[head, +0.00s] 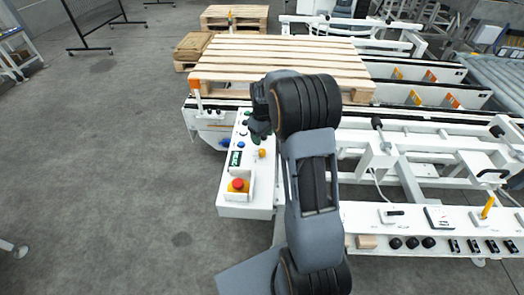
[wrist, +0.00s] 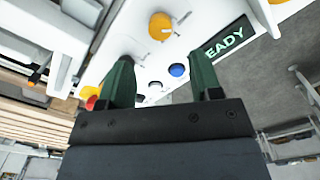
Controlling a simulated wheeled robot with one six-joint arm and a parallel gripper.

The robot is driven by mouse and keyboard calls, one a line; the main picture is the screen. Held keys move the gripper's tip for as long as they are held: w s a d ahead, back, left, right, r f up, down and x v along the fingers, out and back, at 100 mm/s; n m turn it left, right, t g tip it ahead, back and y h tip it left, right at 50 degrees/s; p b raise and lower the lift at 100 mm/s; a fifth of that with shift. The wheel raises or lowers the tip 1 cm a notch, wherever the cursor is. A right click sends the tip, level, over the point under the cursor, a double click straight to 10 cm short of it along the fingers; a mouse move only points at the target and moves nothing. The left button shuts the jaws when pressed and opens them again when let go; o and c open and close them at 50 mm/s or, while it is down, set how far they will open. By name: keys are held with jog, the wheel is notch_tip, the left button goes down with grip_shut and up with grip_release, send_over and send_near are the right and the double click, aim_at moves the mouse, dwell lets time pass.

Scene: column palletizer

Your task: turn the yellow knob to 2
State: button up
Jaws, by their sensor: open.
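The yellow knob (head: 262,153) sits on the right side of the white control panel (head: 230,200), in the head view. In the wrist view, the yellow knob (wrist: 160,26) is at the top middle, beyond the fingertips. A mark shows beside it, but its setting is too small to read. My gripper (head: 259,132) is above the panel, just behind the knob and apart from it. In the wrist view, my gripper (wrist: 161,60) has two dark green fingers spread apart with nothing between them.
A green-lit display (wrist: 226,40), partly reading "EADY", and a blue button (wrist: 177,70) are near the knob. A red emergency button (head: 238,185) stands at the panel's front. A wooden pallet (head: 275,58) lies behind on the conveyor. Open floor is left of the panel.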

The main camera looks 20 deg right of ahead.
aim_at(262, 151)
notch_tip(262, 151, down, 8)
jog(key=shift+f, duration=0.1)
jog(key=shift+c, duration=0.4)
jog(key=c, duration=0.9)
jog(key=shift+o, duration=0.3)
